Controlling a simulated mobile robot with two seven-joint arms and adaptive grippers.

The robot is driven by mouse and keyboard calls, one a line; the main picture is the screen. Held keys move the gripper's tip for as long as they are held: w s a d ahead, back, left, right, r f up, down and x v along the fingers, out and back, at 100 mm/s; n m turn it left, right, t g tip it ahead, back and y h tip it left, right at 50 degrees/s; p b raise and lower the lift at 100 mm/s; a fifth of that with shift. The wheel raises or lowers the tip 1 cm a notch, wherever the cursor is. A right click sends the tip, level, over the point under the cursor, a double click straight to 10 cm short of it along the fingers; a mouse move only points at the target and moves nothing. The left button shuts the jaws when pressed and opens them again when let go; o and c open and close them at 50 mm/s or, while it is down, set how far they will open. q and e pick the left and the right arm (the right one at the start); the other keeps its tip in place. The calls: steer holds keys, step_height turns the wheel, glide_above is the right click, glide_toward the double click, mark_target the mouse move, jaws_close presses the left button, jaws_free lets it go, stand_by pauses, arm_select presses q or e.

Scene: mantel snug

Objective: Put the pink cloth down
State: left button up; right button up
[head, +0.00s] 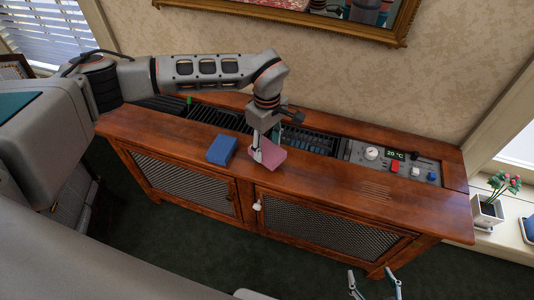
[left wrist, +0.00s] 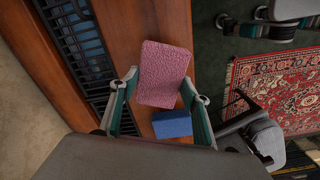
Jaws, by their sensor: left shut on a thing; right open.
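The pink cloth (head: 271,157) is at my left gripper (head: 263,150), over the wooden cabinet top (head: 330,183). In the left wrist view the cloth (left wrist: 163,75) is a textured pink rectangle between the fingers of my left gripper (left wrist: 165,85), which is shut on it. I cannot tell whether the cloth touches the wood. My right gripper (head: 374,284) is open and empty at the bottom edge of the head view, in front of the cabinet and away from the cloth.
A blue block (head: 221,149) lies on the cabinet top just left of the cloth. Behind runs a dark grille (head: 310,141). A control panel (head: 395,160) with knobs is at the right. Bare wood lies right of the cloth. A potted plant (head: 488,209) stands on the sill.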

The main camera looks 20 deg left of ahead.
mark_target(267, 150)
arm_select(q)
steer(key=shift+f, duration=1.75)
steer(key=shift+f, duration=0.1)
steer(key=o, duration=1.2)
